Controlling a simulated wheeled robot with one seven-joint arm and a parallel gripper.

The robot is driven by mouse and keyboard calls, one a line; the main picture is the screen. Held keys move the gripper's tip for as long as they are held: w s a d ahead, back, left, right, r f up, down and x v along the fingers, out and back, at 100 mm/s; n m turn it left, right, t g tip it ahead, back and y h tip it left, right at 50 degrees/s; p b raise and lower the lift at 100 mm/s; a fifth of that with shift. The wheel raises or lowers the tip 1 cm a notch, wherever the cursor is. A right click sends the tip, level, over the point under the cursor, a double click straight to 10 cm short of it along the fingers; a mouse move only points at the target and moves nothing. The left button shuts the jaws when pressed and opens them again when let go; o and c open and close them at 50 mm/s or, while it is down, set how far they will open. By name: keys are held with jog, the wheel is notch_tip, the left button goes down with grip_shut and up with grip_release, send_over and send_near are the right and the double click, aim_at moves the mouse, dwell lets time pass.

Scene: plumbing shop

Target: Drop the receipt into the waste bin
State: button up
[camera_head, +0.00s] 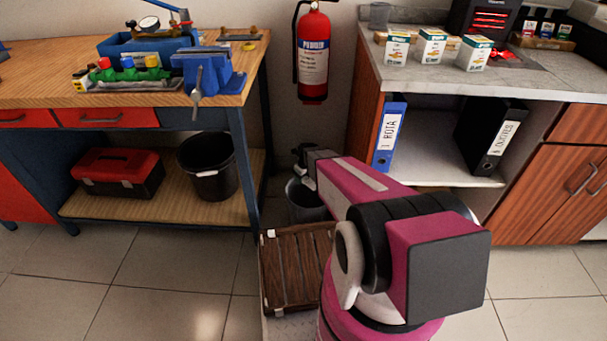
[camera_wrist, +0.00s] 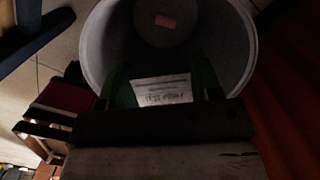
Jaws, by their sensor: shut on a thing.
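The waste bin is a grey, open-topped bin (camera_head: 305,207) on the floor between the workbench and the cabinet, partly hidden by my arm. In the wrist view its round opening (camera_wrist: 238,45) fills the upper middle. The receipt (camera_wrist: 163,90) is a small white printed slip. My gripper (camera_wrist: 163,82), with green fingers, is shut on the receipt and holds it over the bin's opening. In the head view my gripper (camera_head: 304,160) is small and dark above the bin, and the receipt cannot be made out there. A small pinkish piece (camera_wrist: 165,21) lies inside the bin.
A black bucket (camera_head: 222,178) and a red toolbox (camera_head: 118,172) stand on the workbench's lower shelf. A brown slatted crate or pallet (camera_head: 290,268) lies in front of the bin. The wooden cabinet (camera_head: 365,130) is close on the right. A fire extinguisher (camera_head: 313,55) hangs behind.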

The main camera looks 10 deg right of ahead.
notch_tip(320, 180, down, 7)
dwell(0.6)
jog(key=shift+f, duration=0.1)
jog(key=o, duration=1)
jog(key=shift+c, duration=0.2)
jog(key=shift+r, duration=3.5)
